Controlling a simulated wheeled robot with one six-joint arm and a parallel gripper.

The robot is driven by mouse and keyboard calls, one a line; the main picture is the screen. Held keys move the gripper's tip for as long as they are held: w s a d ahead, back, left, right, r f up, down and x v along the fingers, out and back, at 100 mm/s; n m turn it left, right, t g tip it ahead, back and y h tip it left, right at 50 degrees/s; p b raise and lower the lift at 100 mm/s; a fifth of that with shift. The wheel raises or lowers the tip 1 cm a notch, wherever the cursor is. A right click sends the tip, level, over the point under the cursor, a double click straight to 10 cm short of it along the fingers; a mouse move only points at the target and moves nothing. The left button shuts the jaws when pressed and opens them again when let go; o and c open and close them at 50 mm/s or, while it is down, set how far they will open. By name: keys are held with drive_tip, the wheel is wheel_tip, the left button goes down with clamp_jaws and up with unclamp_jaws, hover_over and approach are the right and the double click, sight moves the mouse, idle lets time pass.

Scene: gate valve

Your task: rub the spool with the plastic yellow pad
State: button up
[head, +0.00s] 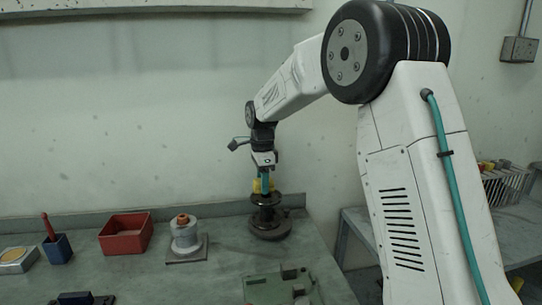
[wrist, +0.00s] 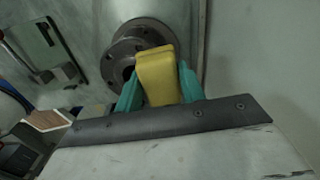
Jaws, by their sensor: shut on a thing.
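The spool (head: 268,224) is a dark metal piece with a flange at each end, standing upright near the bench's back right. It also shows in the wrist view (wrist: 128,48), beyond the pad. The yellow pad (wrist: 156,76) is held between the teal fingers of my gripper (wrist: 158,88). In the head view the pad (head: 257,187) is at the spool's top flange, just under my gripper (head: 264,184). In the wrist view the pad covers part of the flange. I cannot tell whether pad and spool touch.
A white and grey cylinder with an orange top (head: 184,234) stands on a plate left of the spool. Further left are a red bin (head: 126,234), a blue holder (head: 57,248) and a shallow box (head: 17,260). The wall is close behind.

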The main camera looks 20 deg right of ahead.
drive_tip(key=a, duration=0.3)
drive_tip(key=shift+w, duration=0.1)
drive_tip(key=shift+d, duration=2.95)
drive_tip(key=shift+d+r, duration=0.1)
drive_tip(key=shift+d, duration=0.1)
drive_tip(key=shift+s+a+r, duration=0.1)
drive_tip(key=shift+r, duration=1.9)
drive_tip(key=shift+s+r, duration=0.1)
drive_tip(key=shift+r, duration=1.9)
drive_tip(key=shift+f, duration=0.1)
